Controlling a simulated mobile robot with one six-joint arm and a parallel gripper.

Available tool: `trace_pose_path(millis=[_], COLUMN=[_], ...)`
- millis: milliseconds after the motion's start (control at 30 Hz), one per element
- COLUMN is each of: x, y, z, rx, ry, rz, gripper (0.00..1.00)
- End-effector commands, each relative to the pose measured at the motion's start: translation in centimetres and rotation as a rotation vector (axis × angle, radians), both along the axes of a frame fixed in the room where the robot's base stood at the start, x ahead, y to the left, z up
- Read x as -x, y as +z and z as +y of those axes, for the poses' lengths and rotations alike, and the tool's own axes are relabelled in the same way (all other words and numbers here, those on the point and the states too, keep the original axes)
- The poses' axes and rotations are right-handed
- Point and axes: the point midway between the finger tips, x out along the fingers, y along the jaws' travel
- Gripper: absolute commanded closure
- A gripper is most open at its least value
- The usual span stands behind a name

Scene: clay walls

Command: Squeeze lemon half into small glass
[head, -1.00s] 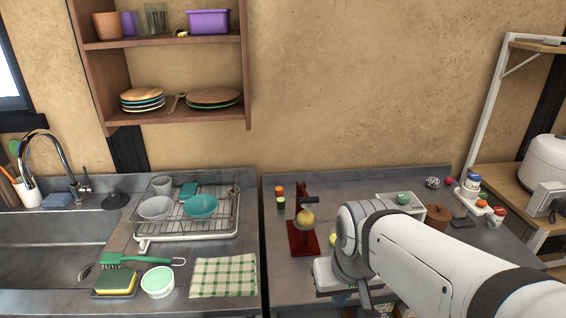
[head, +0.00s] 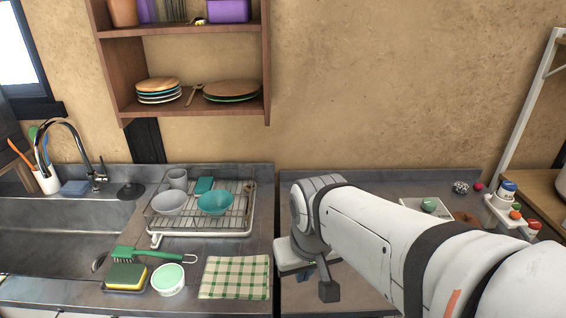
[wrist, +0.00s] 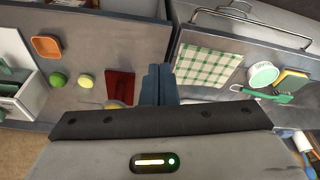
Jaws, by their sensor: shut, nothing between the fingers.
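My gripper (wrist: 158,86) is shut and empty in the wrist view, its dark fingers together over the counter. A dark red base (wrist: 119,84) lies just left of the fingers; a yellowish edge (wrist: 115,103) shows below it, partly hidden by my gripper body. I cannot tell whether any of these is the lemon half. In the head view my arm covers this area. I cannot make out the small glass.
The dish rack (head: 200,228) with bowls, the checked cloth (head: 234,277) and the sponge (head: 126,279) stand on the left counter. An orange square dish (wrist: 46,46) and a white box (wrist: 22,95) are in the wrist view. A gap parts the counters.

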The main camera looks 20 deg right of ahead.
Motion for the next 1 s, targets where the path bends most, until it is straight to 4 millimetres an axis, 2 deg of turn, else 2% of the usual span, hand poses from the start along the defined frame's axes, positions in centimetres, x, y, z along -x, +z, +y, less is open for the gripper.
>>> trace_pose_path(millis=[133,300,400,500,667,867,1000], x=[-4.5,-11.1,-13.8,-15.4,-16.4,-17.4,-18.5], y=[4.5,10.8,13.5,15.1,15.2,12.0,9.0], z=[-1.5,-6.6,-9.5,-11.6,-12.8,-13.1,-13.3], rx=[-0.001,0.005,0.009,0.013,0.015,0.014,0.014], ry=[-0.062,-0.172,-0.223,-0.255,-0.271,-0.270,-0.270], rz=[-0.030,-0.080,-0.104,-0.119,-0.127,-0.123,-0.122], gripper=[1.00,1.00,1.00,1.00,1.00,1.00,1.00])
